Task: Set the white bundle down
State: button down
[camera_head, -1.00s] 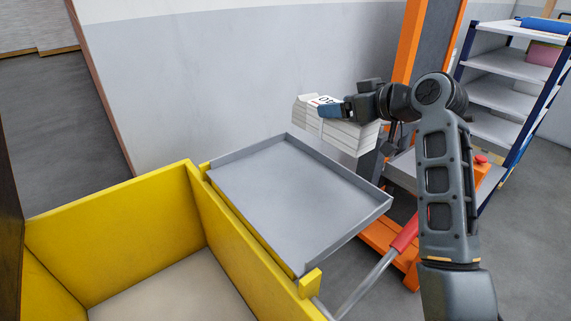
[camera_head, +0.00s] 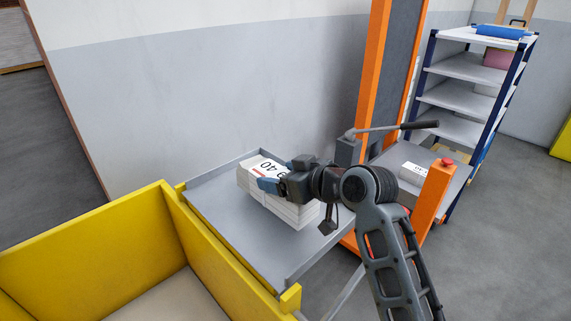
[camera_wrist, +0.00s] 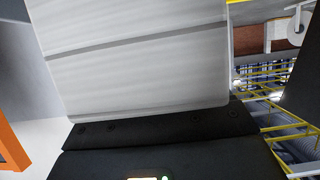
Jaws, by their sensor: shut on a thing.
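The white bundle (camera_head: 294,214) is a stack of paper with a printed label marked 40 on top. My gripper (camera_head: 268,185) is shut on it in the head view. The bundle is over the back part of a grey tray (camera_head: 222,217) with low raised edges. I cannot tell whether its underside touches the tray. In the wrist view the bundle (camera_wrist: 140,60) fills the upper middle, with a strap line across it, above the dark gripper. The gripper hides part of the bundle's top.
A yellow-walled bin (camera_head: 90,235) adjoins the tray's left side. An orange stacker mast (camera_head: 372,75) stands behind to the right. A shelf rack (camera_head: 470,70) is at the back right. A grey wall (camera_head: 180,110) is behind the tray.

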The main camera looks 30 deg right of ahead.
jog(key=shift+f, duration=1.3)
grip_release()
jog(key=shift+f, duration=0.25)
jog(key=shift+r, duration=0.1)
jog(key=v, duration=1.2)
jog(key=shift+b, duration=0.45)
jog(key=shift+r, duration=0.1)
